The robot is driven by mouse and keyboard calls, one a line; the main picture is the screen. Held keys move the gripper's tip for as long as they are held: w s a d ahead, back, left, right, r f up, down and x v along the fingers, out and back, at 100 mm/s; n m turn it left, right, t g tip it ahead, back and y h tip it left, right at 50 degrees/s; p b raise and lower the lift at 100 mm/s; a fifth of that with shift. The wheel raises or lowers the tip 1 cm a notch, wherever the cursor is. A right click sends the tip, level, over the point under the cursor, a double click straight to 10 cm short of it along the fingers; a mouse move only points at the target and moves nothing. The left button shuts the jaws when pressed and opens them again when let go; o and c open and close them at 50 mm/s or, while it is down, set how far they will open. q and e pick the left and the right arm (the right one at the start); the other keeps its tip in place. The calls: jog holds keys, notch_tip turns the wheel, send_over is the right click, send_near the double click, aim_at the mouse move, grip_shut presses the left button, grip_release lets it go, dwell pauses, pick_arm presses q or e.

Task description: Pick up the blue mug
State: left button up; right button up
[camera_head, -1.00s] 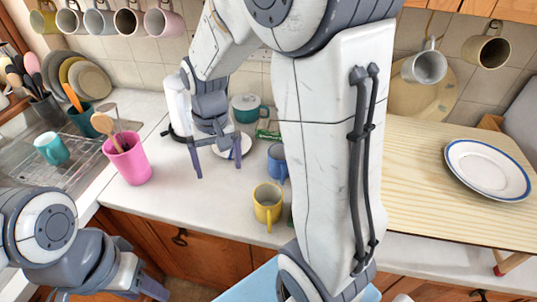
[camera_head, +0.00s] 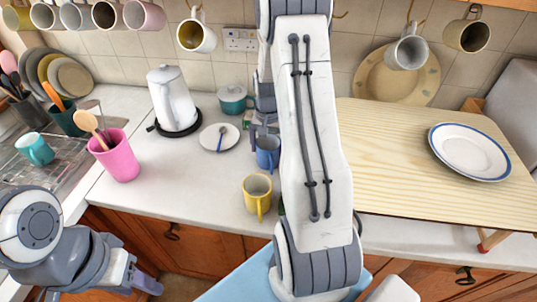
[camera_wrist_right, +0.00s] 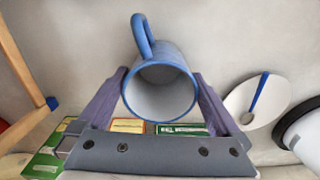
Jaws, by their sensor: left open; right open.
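The blue mug (camera_head: 268,158) stands upright on the white counter behind the yellow mug. In the head view my right gripper (camera_head: 264,131) is at the blue mug, largely hidden by my own arm. My left gripper (camera_head: 105,286) is open and empty at the lower left, in front of the counter.
A yellow mug (camera_head: 257,195) stands just in front. A saucer with a spoon (camera_head: 219,137), a teal pot (camera_head: 233,99) and a white kettle (camera_head: 172,98) are close by. Boxes (camera_wrist_right: 125,126) lie beside the mug. A pink cup (camera_head: 118,157) stands left; a wooden board (camera_head: 395,165) right.

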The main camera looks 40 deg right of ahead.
aim_at(268, 155)
jog(key=shift+a+f+p, duration=0.1)
jog(key=shift+f+p, duration=0.35)
jog(key=shift+f, duration=1.5)
jog(key=c, duration=1.3)
jog(key=shift+c, duration=0.3)
jog(key=shift+r, duration=0.1)
